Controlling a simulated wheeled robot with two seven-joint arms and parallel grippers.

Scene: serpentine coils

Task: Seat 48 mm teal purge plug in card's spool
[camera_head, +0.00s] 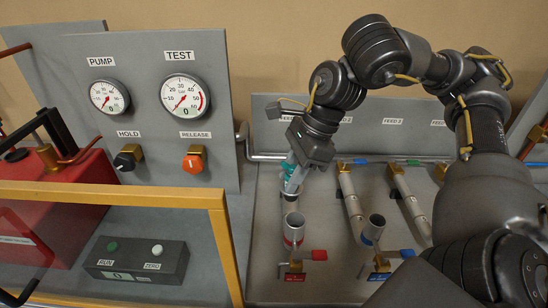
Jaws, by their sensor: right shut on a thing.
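My right gripper (293,178) comes in from the right and points down over the panel's left pipe run. It is shut on the teal plug (294,156), of which only small teal parts show beside the fingers; its size cannot be read. Below the gripper stands an open grey spool (294,228) with a red band and a red tag at its foot. A second open spool (375,226) with a blue band stands to the right, with a blue tag. I cannot make out which spool the card names. My left gripper is not in view.
Red (319,255) and blue (407,253) valve handles stick out beside the spools. Sloping pipes (352,207) with brass fittings lie behind them. A gauge panel (150,110) and a yellow-framed guard (218,230) stand at left. The front plate is mostly clear.

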